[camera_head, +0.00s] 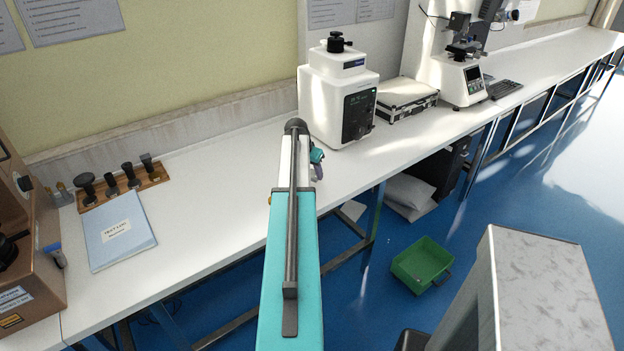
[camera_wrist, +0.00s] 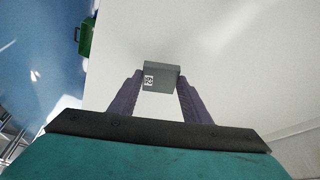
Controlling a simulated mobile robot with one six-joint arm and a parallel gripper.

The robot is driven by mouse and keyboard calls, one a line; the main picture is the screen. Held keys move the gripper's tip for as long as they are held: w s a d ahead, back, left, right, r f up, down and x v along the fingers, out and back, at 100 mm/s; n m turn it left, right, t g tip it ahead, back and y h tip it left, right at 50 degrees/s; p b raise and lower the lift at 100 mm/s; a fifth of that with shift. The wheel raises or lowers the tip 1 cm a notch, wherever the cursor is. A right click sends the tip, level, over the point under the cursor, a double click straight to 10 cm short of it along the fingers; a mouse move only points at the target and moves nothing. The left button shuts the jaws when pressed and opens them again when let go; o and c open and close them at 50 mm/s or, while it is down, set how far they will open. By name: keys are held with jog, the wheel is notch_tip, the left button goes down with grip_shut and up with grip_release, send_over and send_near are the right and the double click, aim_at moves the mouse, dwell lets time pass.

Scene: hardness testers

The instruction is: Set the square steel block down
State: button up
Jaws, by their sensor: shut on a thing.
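The square steel block (camera_wrist: 161,76) shows in the wrist view as a small grey block with a black-and-white label on its side. My gripper (camera_wrist: 160,88) is shut on it, with one purple finger on each side. White bench top fills the view behind the block; I cannot tell whether the block touches it. In the head view my gripper (camera_head: 317,174) is partly hidden behind my arm, over the front part of the white bench (camera_head: 215,190), left of and in front of the white tester (camera_head: 338,95). The block cannot be made out there.
A blue folder (camera_head: 118,232) and a wooden rack (camera_head: 124,186) of dark-handled tools lie on the left. A brown machine (camera_head: 28,240) stands at the far left. A metal case (camera_head: 407,100) and another tester (camera_head: 455,75) stand to the right. A green crate (camera_head: 421,264) is on the floor.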

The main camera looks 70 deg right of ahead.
aim_at(312, 178)
jog(key=shift+f+p, duration=0.75)
jog(key=shift+f, duration=0.95)
jog(key=shift+f, duration=0.15)
jog(key=o, duration=1.3)
jog(key=shift+b+v, duration=1.3)
jog(key=shift+v, duration=4.85)
